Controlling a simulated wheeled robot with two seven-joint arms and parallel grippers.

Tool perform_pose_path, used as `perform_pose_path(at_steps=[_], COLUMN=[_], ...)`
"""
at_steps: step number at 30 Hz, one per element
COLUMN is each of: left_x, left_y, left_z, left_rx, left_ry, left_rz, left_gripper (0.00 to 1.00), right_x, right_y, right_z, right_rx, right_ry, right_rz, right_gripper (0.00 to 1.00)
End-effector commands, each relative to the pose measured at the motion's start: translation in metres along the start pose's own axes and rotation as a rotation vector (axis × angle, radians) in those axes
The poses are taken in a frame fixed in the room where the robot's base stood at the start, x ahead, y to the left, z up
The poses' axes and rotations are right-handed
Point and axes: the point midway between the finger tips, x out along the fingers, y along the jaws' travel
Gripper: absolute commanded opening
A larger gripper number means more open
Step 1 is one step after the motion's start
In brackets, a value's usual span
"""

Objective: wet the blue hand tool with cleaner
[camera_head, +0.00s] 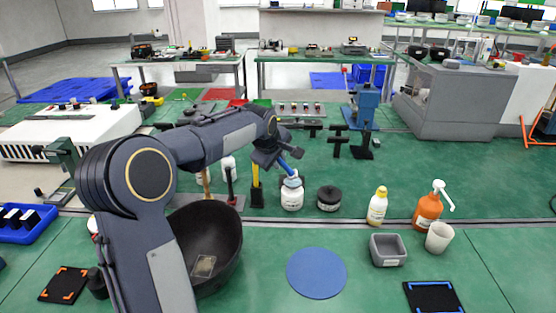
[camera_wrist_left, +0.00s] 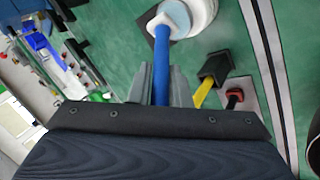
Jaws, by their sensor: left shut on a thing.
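My left gripper (camera_head: 277,158) is shut on the blue hand tool (camera_head: 285,166), which also shows between the fingers in the left wrist view (camera_wrist_left: 161,78). The tool slants down to the top of a white bottle (camera_head: 291,199) on the green bench. In the left wrist view its far end meets the white, blue-rimmed top of the bottle (camera_wrist_left: 202,14). The tip is not clear, and I cannot tell whether it touches. The bottle stands upright. My right gripper is not in view.
A dark bowl (camera_head: 225,233) is partly behind my arm.

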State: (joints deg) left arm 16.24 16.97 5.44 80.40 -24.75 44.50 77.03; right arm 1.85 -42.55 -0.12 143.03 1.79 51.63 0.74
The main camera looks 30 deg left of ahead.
Motion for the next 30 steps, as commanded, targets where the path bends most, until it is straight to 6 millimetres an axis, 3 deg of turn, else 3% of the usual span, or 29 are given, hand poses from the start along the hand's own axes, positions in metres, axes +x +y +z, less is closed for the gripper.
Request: perform_pose_path(at_steps=[30], left_x=[0.0105], left_y=[-0.0069], left_z=[0.0025], left_rx=[0.000], left_ry=[0.000], left_rz=[0.000], left_gripper=[0.00], right_x=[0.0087], right_y=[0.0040], right_z=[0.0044], right_rx=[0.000], right_ry=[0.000], right_rz=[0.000], right_gripper=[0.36])
